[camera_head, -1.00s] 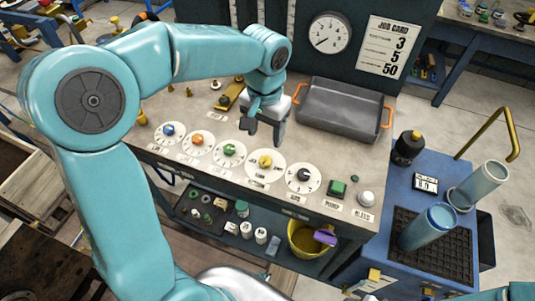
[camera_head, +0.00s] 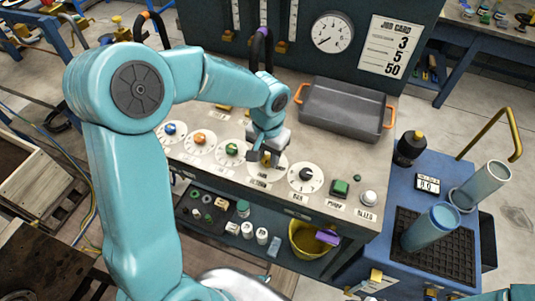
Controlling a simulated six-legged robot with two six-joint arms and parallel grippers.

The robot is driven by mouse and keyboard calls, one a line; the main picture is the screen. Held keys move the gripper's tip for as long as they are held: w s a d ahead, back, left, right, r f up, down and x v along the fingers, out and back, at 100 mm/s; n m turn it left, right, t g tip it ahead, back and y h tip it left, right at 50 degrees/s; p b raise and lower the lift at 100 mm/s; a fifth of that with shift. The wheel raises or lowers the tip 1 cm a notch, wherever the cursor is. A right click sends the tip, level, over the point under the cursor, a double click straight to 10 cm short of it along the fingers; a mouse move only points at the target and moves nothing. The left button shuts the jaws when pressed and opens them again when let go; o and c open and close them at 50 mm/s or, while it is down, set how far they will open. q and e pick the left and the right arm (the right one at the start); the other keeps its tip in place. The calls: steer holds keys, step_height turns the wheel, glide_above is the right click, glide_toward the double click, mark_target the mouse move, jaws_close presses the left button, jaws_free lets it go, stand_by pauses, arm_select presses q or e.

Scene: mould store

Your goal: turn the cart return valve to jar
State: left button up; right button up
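A row of round white dials with coloured knobs runs along the bench front: blue (camera_head: 170,129), orange (camera_head: 199,138), green (camera_head: 232,149) and black (camera_head: 306,174). A further dial (camera_head: 280,173) stands between green and black, and its yellow knob is mostly hidden by my gripper. The dial labels are too small to read surely, so I cannot tell which is the cart return valve. My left gripper (camera_head: 265,158) points down at the yellow knob's dial. Its fingers are around or just above that knob; their grip is unclear. My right gripper is out of view.
A grey tray with orange handles (camera_head: 343,108) stands behind the dials. A green button (camera_head: 340,187) and a white knob (camera_head: 369,198) are at right. A blue cart (camera_head: 385,215) with two cylinders stands beside the bench. A yellow bucket (camera_head: 305,240) is on the lower shelf.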

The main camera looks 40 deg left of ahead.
arm_select(q)
steer(key=shift+c, duration=0.6)
steer(key=shift+m, duration=0.3)
steer(key=m, duration=0.2)
steer(key=shift+r+m, duration=0.1)
steer(key=shift+m, duration=0.3)
steer(key=m+p, duration=0.1)
steer(key=m, duration=0.4)
steer(key=m+p, duration=0.1)
steer(key=m, duration=0.3)
steer(key=shift+r+m, duration=0.1)
steer(key=shift+m, duration=0.3)
steer(key=shift+w+m+p, duration=0.1)
steer(key=shift+m+p, duration=0.9)
steer(key=shift+m, duration=1.3)
steer(key=o, duration=1)
